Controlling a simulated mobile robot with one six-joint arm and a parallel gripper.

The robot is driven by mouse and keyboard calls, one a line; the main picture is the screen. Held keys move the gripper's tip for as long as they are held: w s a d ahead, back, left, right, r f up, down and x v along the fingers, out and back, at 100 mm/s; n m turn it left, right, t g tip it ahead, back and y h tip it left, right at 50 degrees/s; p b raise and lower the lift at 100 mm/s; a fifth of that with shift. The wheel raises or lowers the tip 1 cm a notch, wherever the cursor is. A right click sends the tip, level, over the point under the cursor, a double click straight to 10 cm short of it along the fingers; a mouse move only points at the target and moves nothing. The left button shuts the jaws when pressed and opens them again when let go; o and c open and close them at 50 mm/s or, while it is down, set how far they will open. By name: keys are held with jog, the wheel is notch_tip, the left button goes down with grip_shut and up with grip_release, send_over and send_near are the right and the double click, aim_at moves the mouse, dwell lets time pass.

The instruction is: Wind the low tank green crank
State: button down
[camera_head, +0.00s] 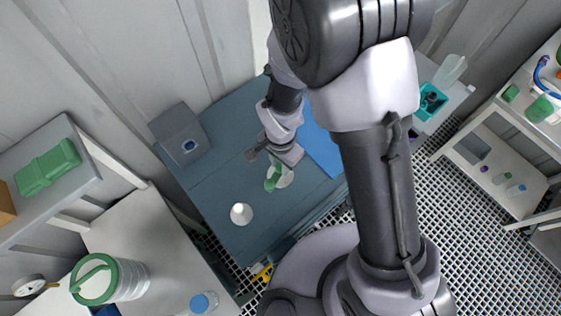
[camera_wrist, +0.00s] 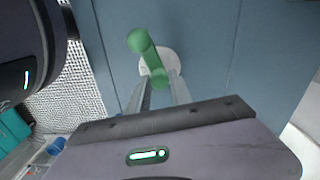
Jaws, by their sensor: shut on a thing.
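The green crank (camera_head: 272,180) stands on a small white round vessel (camera_head: 286,179) on the blue-grey bench. In the wrist view the crank (camera_wrist: 148,45) shows as a bar with a rounded knob at its upper left end. Its lower end lies between my fingertips. The white round top (camera_wrist: 168,58) shows behind it. My gripper (camera_wrist: 160,88) is shut on the crank's near end, one finger on each side. In the head view my gripper (camera_head: 278,162) reaches down to the crank from above and partly hides the vessel.
A white cup-like vessel (camera_head: 241,214) stands nearby on the bench (camera_head: 215,180). A grey box (camera_head: 181,135) is at the bench's left corner, and a blue panel (camera_head: 322,150) lies to the right. A green-lidded container (camera_head: 97,279) stands at lower left.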

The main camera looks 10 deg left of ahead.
dwell(0.8)
jog(key=shift+w+f+m+b, duration=0.15)
jog(key=shift+f+m+b, duration=0.35)
jog(key=shift+b, duration=0.7)
jog(key=shift+r+m+b, duration=0.15)
jog(key=shift+m+b, duration=0.6)
jog(key=shift+m, duration=0.05)
jog(key=shift+s+r+m+b, duration=0.2)
jog(key=shift+r+m+b, duration=0.15)
jog(key=shift+m, duration=0.35)
jog(key=c, duration=1.1)
grip_release()
jog(key=shift+c, duration=0.2)
